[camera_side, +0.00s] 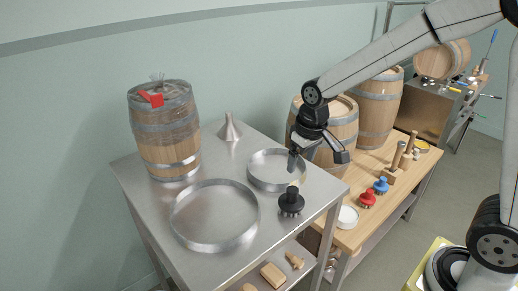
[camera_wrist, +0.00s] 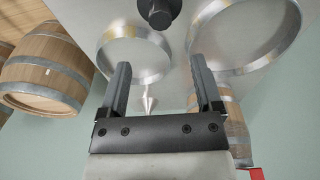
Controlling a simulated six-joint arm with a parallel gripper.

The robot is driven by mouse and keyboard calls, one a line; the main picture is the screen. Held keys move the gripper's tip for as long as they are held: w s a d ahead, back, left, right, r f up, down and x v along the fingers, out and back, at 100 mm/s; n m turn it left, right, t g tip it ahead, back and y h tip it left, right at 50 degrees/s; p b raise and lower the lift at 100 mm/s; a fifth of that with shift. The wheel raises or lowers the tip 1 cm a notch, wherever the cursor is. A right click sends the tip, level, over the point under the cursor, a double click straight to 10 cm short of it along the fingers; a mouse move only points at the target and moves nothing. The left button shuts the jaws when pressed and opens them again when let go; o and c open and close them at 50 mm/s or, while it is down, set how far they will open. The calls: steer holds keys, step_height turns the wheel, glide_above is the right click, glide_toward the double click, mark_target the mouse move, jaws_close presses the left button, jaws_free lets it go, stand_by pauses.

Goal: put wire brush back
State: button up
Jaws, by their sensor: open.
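A black round-knobbed brush (camera_side: 291,202) stands upright on the steel table (camera_side: 143,184) near its front right edge. I take it to be the wire brush; short prongs or bristles show under its base. In the wrist view the black brush (camera_wrist: 158,12) is at the top edge, beyond my fingertips and partly cut off. My gripper (camera_side: 316,160) is open and empty, above and behind the brush near the smaller steel ring. Both fingers of my gripper (camera_wrist: 160,66) show apart in the wrist view, with nothing between them.
A small ring (camera_side: 252,181) and a large ring (camera_side: 176,228) lie on the steel table, with a funnel (camera_side: 229,128) and a barrel (camera_side: 168,140) behind.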

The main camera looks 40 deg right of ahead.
steer(key=shift+s, duration=0.1)
stand_by(0.3)
steer(key=s+f, duration=0.5)
steer(key=s, duration=0.5)
steer(key=shift+s+d+t, duration=0.3)
steer(key=shift+d+t, duration=0.1)
steer(key=shift+d, duration=0.05)
